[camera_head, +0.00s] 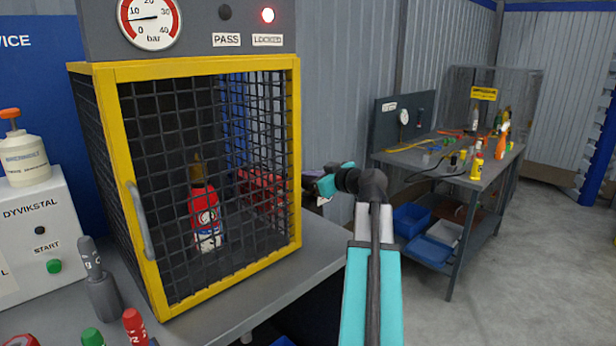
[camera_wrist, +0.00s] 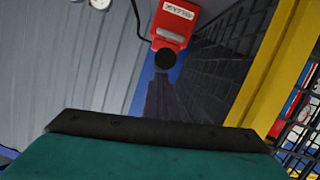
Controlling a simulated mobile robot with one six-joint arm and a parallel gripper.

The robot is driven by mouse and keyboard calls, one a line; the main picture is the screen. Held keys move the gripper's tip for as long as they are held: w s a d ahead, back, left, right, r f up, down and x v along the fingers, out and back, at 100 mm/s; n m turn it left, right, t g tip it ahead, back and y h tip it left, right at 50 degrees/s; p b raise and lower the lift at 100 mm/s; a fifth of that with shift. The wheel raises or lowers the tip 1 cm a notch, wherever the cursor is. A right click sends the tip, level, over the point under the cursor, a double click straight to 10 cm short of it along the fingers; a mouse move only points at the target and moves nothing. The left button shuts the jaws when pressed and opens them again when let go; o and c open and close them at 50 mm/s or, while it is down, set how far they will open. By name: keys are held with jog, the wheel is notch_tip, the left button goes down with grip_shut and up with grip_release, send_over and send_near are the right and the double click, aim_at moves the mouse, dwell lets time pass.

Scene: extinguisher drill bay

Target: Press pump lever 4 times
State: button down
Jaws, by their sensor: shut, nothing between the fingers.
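A red device (camera_head: 262,192) shows through the mesh at the right side of the cage, partly hidden. In the wrist view, a red block (camera_wrist: 172,22) with a white label and a black round knob (camera_wrist: 165,59) is ahead of my gripper. It may be the pump lever, but I cannot tell for sure. My gripper (camera_head: 327,182) is shut and empty, to the right of the cage; its dark front edge (camera_wrist: 150,128) is below the knob in the wrist view, with a gap between them. The pressure gauge (camera_head: 150,20) needle points near 10 bar.
A yellow-framed mesh cage (camera_head: 112,180) holds a red extinguisher (camera_head: 204,218). The red lamp (camera_head: 267,15) above LOCKED is lit; the PASS lamp (camera_head: 225,12) is dark. A cluttered workbench (camera_head: 470,170) stands at right. The floor (camera_head: 540,270) in front of it is clear.

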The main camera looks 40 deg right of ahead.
jog(key=shift+s+a+r+p, duration=0.1)
jog(key=shift+a+r+p, duration=0.1)
jog(key=shift+r, duration=0.4)
jog(key=shift+s+a+r+p, duration=0.1)
jog(key=shift+r+p, duration=0.1)
jog(key=shift+r, duration=0.35)
jog(key=shift+s+a+r+p, duration=0.1)
jog(key=shift+a+r+p, duration=0.1)
jog(key=shift+r, duration=0.4)
jog(key=v, duration=1)
jog(key=shift+d+f+b, duration=0.15)
jog(key=shift+f+b, duration=0.25)
jog(key=shift+b, duration=0.05)
jog(key=shift+m, duration=0.3)
jog(key=w+d+r+m+g+p, duration=0.1)
jog(key=w+d+r+p, duration=0.1)
jog(key=r+p, duration=0.4)
jog(key=w+d+r+m+y+p, duration=0.1)
jog(key=w+r+p, duration=0.2)
jog(key=r+p, duration=0.3)
jog(key=shift+d+m+g+y+p, duration=0.3)
jog(key=shift+d+m+g+p, duration=0.1)
jog(key=shift+p, duration=0.5)
jog(key=shift+w+a, duration=0.1)
